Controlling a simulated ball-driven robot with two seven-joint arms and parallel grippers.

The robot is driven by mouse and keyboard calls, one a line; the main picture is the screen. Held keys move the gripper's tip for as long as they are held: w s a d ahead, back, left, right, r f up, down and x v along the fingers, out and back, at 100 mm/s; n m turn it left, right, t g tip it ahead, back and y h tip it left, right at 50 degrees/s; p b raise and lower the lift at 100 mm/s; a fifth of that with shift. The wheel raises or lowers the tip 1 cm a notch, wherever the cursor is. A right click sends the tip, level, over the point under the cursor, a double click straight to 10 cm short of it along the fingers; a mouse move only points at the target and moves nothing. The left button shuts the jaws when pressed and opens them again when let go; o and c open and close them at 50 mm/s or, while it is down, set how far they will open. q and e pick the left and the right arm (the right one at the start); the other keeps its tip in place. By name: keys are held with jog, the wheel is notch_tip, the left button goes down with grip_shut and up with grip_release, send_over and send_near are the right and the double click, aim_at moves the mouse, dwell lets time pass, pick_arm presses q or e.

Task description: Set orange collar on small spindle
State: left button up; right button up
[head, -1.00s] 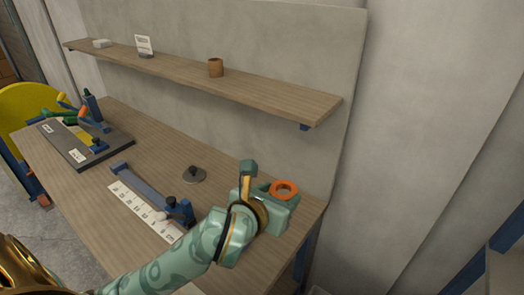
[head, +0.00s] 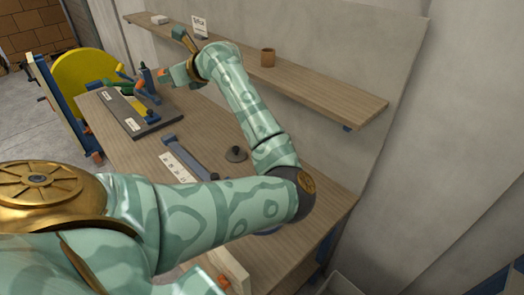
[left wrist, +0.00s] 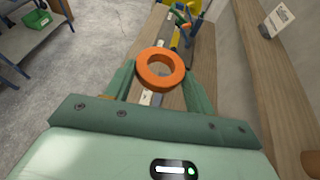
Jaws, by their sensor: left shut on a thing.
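The orange collar (left wrist: 160,85) is a thick ring gripped between the two green fingers of my left gripper (left wrist: 160,70), its hole facing the wrist camera. In the head view my left gripper (head: 180,72) is raised at the far part of the bench, near the dark board, and only a sliver of orange shows at it. A dark round disc with a short upright peg (head: 236,154) stands on the bench, well to the right of the gripper. It looks like a small spindle, but I cannot be sure. My right gripper is not in view.
The dark board (head: 135,112) with blue, green and yellow parts lies on the bench at the left. A white ruled strip (head: 186,168) with a blue bar lies in the middle.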

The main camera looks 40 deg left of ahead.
pick_arm(q)
notch_tip(320, 180, down, 15)
jog(key=w+m+t+p, duration=0.2)
jog(key=p, duration=0.2)
jog(key=w+d+f+m+t+p, duration=0.1)
jog(key=w+d+f, duration=0.2)
jog(key=d+f, duration=0.2)
jog(key=w+d+f+m+t+h+p, duration=0.1)
jog(key=w+d+f+m+t, duration=0.1)
jog(key=d, duration=0.5)
jog(key=w+d+f+m+t+p, duration=0.1)
jog(key=w+d+f+t, duration=0.1)
jog(key=w+d+f, duration=0.2)
jog(key=d+f, duration=0.3)
jog(key=shift+w+f, duration=0.25)
jog(key=shift+f, duration=0.1)
